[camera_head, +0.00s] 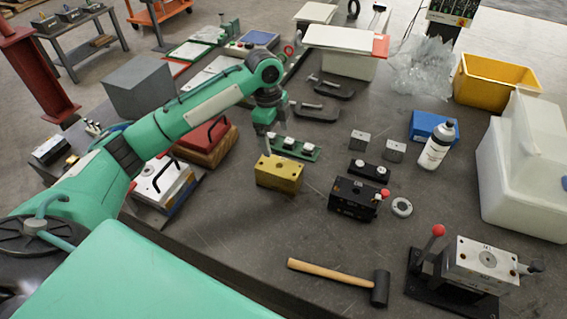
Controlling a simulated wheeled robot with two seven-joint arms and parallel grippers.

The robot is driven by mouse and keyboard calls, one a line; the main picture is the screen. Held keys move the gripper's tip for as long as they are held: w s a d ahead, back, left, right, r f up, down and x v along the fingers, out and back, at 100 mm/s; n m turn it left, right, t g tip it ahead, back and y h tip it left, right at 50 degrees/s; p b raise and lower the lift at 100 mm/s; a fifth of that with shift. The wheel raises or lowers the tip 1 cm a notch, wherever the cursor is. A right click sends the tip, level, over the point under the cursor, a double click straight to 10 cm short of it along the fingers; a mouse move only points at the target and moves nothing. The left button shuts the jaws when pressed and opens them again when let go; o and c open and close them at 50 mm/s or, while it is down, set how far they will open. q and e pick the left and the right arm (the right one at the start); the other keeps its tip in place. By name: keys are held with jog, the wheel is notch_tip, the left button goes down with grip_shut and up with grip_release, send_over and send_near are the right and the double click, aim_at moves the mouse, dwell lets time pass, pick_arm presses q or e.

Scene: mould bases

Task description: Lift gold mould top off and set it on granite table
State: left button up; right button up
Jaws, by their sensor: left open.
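The gold mould (279,174) is a yellow block with small holes or pins on its top, standing upright on the dark grey table (230,215) near the middle. I cannot tell a seam between its top and base. My left gripper (268,135) points down behind the gold mould and a little above it, apart from it and empty. Its fingers are small and partly merge with the green plate behind. My right gripper is out of view.
A green plate with white knobs (298,148) sits just behind the gold mould. A black mould (355,198) stands to its right. A mallet (335,275) lies in front. Table is clear between gold mould and mallet.

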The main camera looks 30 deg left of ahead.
pick_arm(q)
jog(key=p, duration=0.2)
send_over(280, 169)
jog(key=f, duration=0.5)
jog(key=shift+s+a+f, duration=0.2)
jog(key=shift+a+f, duration=0.1)
jog(key=shift+f, duration=0.9)
jog(key=f+p, duration=0.2)
jog(key=f, duration=0.1)
jog(key=shift+d+f, duration=0.2)
jog(key=shift+f, duration=0.6)
jog(key=c, duration=1.4)
jog(key=shift+w+r, duration=0.1)
jog(key=shift+w, duration=0.05)
jog(key=shift+c, duration=1.4)
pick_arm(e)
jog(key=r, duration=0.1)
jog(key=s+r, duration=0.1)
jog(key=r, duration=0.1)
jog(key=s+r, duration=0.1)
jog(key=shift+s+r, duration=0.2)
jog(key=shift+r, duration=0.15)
pick_arm(q)
jog(key=shift+r, duration=0.15)
